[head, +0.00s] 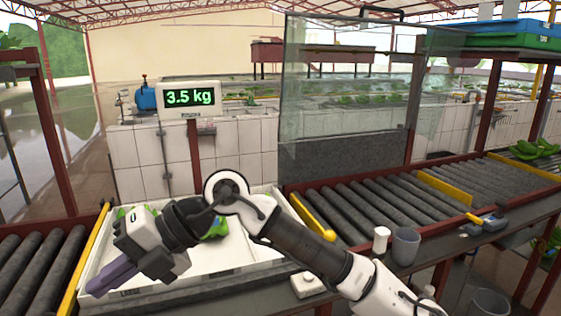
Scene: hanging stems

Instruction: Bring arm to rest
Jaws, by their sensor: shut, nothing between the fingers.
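My arm reaches in from the lower right and bends over the white weighing tray (235,266). My gripper (97,288) points down and left at the tray's left side, with its purple-grey fingers shut and empty. Green leafy bananas or stems (215,226) lie in the tray, partly hidden behind my wrist. Whether the fingertips touch the tray's rim I cannot tell.
Roller conveyors lie left (35,262) and right (385,205). A clear panel (345,90) stands behind the right rollers.

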